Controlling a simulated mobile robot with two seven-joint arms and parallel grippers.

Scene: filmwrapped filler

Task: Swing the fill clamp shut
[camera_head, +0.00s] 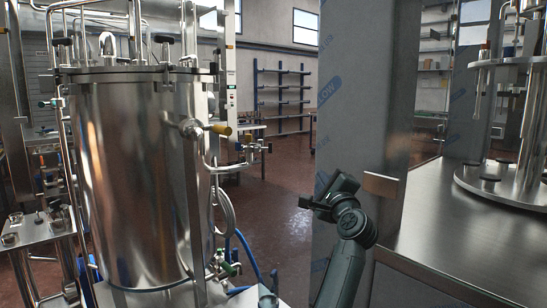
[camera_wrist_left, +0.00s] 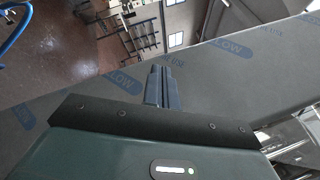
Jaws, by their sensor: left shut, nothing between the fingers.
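My left gripper (camera_head: 330,192) is at the lower middle of the head view, in front of the film-wrapped grey panel (camera_head: 362,75). In the left wrist view its fingers (camera_wrist_left: 159,72) are shut together with nothing between them. Behind them lies the same panel (camera_wrist_left: 230,72) with blue printed marks. A small brownish metal plate (camera_head: 381,188) sticks out at the panel's lower right edge, right of the gripper and seemingly apart from it. I cannot clearly make out which part is the fill clamp. My right gripper is not in view.
A large steel tank (camera_head: 135,180) with pipes and valves stands at left. A steel table (camera_head: 455,235) at right carries a round steel fixture (camera_head: 510,185). Blue shelving (camera_head: 282,95) stands at the back. Red-brown floor (camera_head: 280,205) lies open between tank and panel.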

